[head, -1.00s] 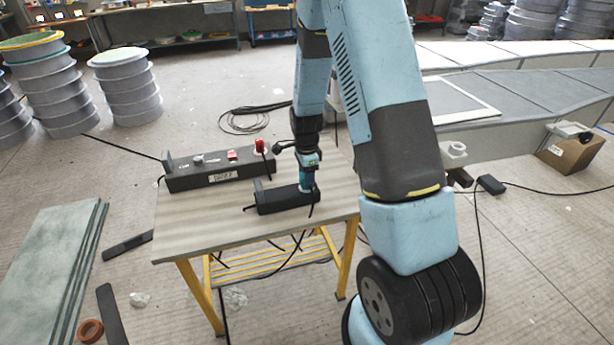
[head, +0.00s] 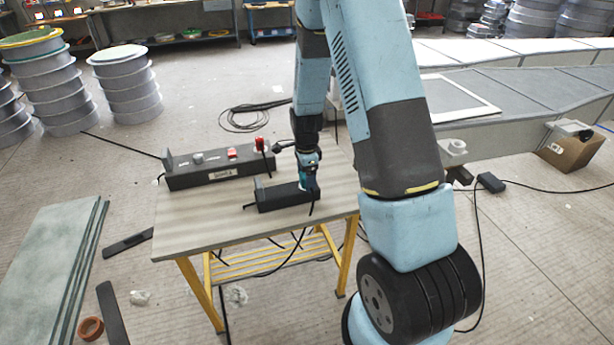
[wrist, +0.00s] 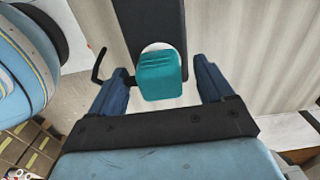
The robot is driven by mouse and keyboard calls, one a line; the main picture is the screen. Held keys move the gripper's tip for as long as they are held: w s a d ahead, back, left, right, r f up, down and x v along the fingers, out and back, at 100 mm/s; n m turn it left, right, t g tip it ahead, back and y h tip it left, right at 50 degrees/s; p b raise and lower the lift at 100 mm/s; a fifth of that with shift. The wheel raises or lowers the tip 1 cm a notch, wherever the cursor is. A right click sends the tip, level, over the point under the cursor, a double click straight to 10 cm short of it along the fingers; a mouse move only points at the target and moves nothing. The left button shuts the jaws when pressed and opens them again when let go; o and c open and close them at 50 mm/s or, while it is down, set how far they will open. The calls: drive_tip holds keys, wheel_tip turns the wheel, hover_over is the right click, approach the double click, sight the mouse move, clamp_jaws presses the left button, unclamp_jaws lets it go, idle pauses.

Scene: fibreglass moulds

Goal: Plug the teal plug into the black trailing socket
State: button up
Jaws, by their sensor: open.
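The teal plug (wrist: 160,76) is between my gripper's spread fingers in the wrist view, with a gap on both sides. It sits over a round white socket face at the end of the black trailing socket (wrist: 150,22); whether it is fully seated I cannot tell. A dark cord stub shows at the plug's left. In the head view the black trailing socket (head: 278,197) lies on the bench, and my gripper (head: 309,172) is over its right end, open around the teal plug (head: 310,183), which is partly hidden there.
A longer dark socket box (head: 215,175) with a label, a red switch (head: 232,153) and a red plug (head: 261,145) stands behind on the wooden bench (head: 185,228). The bench's front left is clear. Cables hang below its front edge.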

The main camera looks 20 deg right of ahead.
wheel_tip(320, 180, up, 14)
drive_tip(key=shift+f, duration=0.2)
idle(0.4)
drive_tip(key=shift+r, duration=0.1)
drive_tip(key=s+r+n+t, duration=0.1)
drive_tip(key=s+r+n, duration=0.4)
drive_tip(key=r, duration=0.4)
drive_tip(key=s+r+n+t, duration=0.2)
drive_tip(key=s+r+n, duration=0.2)
drive_tip(key=s+r, duration=0.35)
drive_tip(key=s+r+n+t, duration=0.1)
drive_tip(key=s+r+n, duration=0.3)
drive_tip(key=s, duration=0.4)
drive_tip(key=s+r+n+t, duration=0.1)
drive_tip(key=s+r+n, duration=0.3)
drive_tip(key=s, duration=0.3)
drive_tip(key=shift+s+d+n+t, duration=0.15)
drive_tip(key=shift+s+n+t, duration=0.2)
drive_tip(key=shift+n, duration=0.15)
